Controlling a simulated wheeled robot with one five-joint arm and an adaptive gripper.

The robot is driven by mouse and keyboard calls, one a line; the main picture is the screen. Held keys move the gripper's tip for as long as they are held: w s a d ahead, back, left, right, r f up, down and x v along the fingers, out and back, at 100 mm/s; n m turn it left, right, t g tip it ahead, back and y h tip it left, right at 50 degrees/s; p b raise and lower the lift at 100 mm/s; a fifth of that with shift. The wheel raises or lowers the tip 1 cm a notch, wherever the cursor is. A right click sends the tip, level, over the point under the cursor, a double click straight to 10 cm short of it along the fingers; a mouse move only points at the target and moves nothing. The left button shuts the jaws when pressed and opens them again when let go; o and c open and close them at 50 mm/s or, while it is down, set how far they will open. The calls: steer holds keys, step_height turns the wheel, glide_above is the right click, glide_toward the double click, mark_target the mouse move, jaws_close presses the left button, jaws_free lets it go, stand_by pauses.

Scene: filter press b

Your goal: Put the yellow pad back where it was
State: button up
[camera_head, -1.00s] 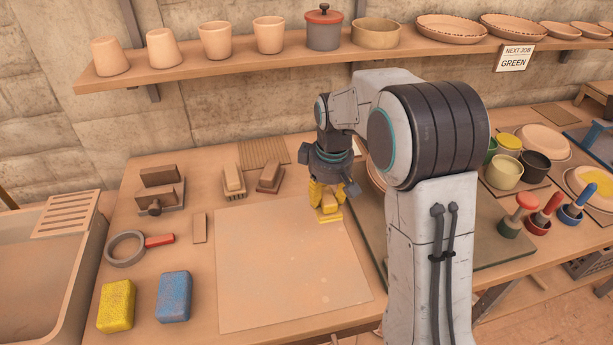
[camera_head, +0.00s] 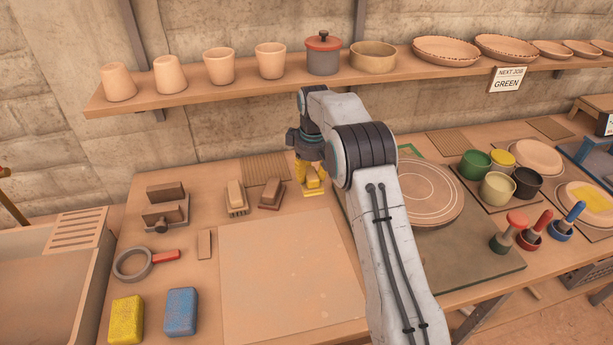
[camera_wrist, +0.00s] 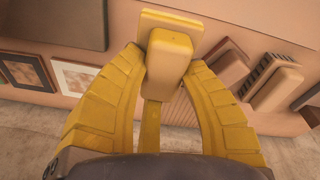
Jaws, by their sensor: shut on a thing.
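The yellow pad (camera_head: 314,193) is a flat yellow plate with a block-like handle on top. My gripper (camera_head: 310,178) has its yellow fingers closed around that handle, behind the pale square board and over the back of the worktable. In the wrist view the pad (camera_wrist: 170,57) sits between the fingertips of my gripper (camera_wrist: 168,75), handle towards the camera. Whether the pad touches the table is unclear.
Left of my gripper stand a brown pad (camera_head: 271,193) and a brush-like block (camera_head: 236,196), with a ribbed mat (camera_head: 264,168) behind them. A turntable (camera_head: 428,192) is right, partly behind my arm. The pale board (camera_head: 285,265) is clear. A shelf of pots (camera_head: 225,89) hangs above.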

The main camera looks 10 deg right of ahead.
steer(key=w+p, duration=0.2)
steer(key=shift+w+r, duration=0.2)
steer(key=shift+w, duration=0.1)
steer(key=shift+w+f+p, duration=0.25)
steer(key=shift+f+p, duration=0.2)
steer(key=shift+f, duration=0.65)
steer(key=shift+w+f+p, duration=0.25)
steer(key=shift+f+p, duration=0.2)
steer(key=shift+f, duration=0.7)
steer(key=shift+w+f+p, duration=0.25)
steer(key=shift+f+p, duration=0.2)
steer(key=shift+f, duration=0.65)
steer(key=shift+w+f+p, duration=0.2)
steer(key=shift+f+p, duration=0.05)
steer(key=shift+p, duration=0.05)
steer(key=shift+f, duration=0.1)
steer(key=shift+f, duration=0.2)
steer(key=o, duration=1.1)
steer(key=shift+o, duration=0.2)
steer(key=shift+r, duration=0.1)
